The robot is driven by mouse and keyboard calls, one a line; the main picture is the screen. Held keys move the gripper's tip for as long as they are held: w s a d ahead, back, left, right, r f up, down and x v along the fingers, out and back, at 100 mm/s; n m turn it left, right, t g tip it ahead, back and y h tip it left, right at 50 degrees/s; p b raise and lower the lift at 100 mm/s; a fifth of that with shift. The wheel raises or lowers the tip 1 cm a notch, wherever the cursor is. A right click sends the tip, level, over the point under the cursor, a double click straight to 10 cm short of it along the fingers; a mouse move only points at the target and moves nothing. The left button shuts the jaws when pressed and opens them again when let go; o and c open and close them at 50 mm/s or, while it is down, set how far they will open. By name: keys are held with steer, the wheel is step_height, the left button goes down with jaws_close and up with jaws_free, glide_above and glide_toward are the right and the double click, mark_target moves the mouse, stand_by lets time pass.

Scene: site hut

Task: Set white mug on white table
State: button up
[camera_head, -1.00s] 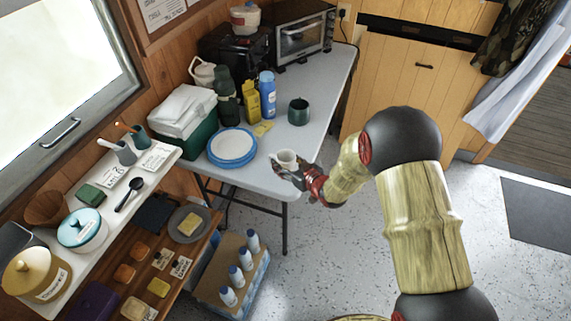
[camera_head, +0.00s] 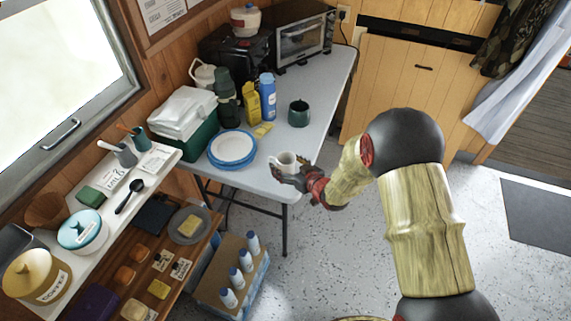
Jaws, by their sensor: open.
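The white mug (camera_head: 287,161) is upright at the front right part of the white table (camera_head: 322,132), near its front edge. It appears to rest on the tabletop, though its base is partly hidden by my gripper. My gripper (camera_head: 279,171) is open, low at the table's front edge, with its fingers close in front of the mug. I cannot tell whether a finger touches the mug.
Blue-rimmed plates (camera_head: 232,147) lie left of the mug, and a dark green mug (camera_head: 299,113) stands behind it. A blue bottle (camera_head: 267,97), a yellow container (camera_head: 252,100) and a toaster oven (camera_head: 303,38) stand farther back. The table's right strip is clear.

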steer(key=p+v, duration=0.3)
steer(key=v, duration=0.8)
steer(key=s+d+r+m+g+h, duration=0.15)
steer(key=d+r+h, duration=0.25)
steer(key=d+r, duration=0.4)
steer(key=s+d+r+m+t+h, duration=0.1)
steer(key=s+d+r+m+h, duration=0.3)
steer(key=r, duration=0.6)
steer(key=s+d+r+g, duration=0.1)
steer(key=s+r, duration=0.3)
steer(key=s, duration=0.8)
steer(key=s+r+m+g, duration=0.1)
steer(key=s+r+g, duration=0.3)
steer(key=s, duration=0.8)
steer(key=shift+d+r+y, duration=0.3)
steer(key=shift+d, duration=0.05)
steer(key=shift+c, duration=0.9)
